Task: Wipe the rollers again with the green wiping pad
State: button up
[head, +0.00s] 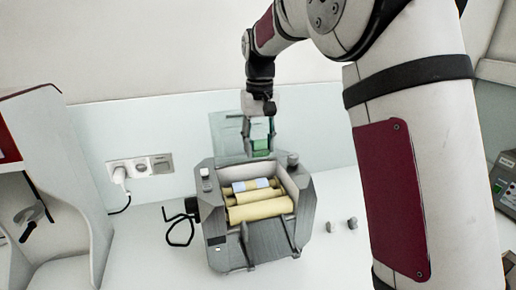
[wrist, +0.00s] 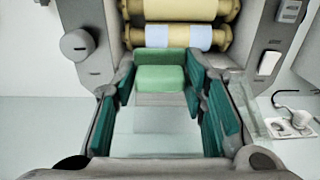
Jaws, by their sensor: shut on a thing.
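The grey mill (head: 222,255) stands on the white bench with its cream-yellow rollers (head: 262,210) lying side by side in the open top. A pale blue-white band (head: 256,183) shows on the rear roller. It shows in the wrist view too (wrist: 191,38). My gripper (head: 260,138) is at the mill's back edge, behind the rollers. It is shut on the green wiping pad (wrist: 160,78), which sits between the teal-lined fingertips (wrist: 160,86). The pad also shows in the head view (head: 261,145). In the wrist view the pad is just short of the banded roller; contact cannot be told.
A clear panel (head: 226,134) stands up behind the mill, close to my gripper. A wall socket (head: 140,167) with a plug and black cable is at left. A pale housing (head: 62,185) stands at far left.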

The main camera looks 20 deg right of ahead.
aim_at(261, 184)
jog(key=shift+s+a+f, duration=0.1)
jog(key=shift+s+f, duration=0.05)
jog(key=shift+f, duration=0.55)
notch_tip(261, 184, down, 6)
jog(key=shift+f+b, duration=0.15)
jog(key=shift+b, duration=0.3)
jog(key=shift+s+r+p, duration=0.25)
jog(key=shift+s+p, duration=0.35)
jog(key=shift+s, duration=0.2)
jog(key=shift+s+f, duration=0.1)
jog(key=shift+s, duration=0.15)
jog(key=shift+f, duration=0.5)
jog(key=shift+w, duration=0.1)
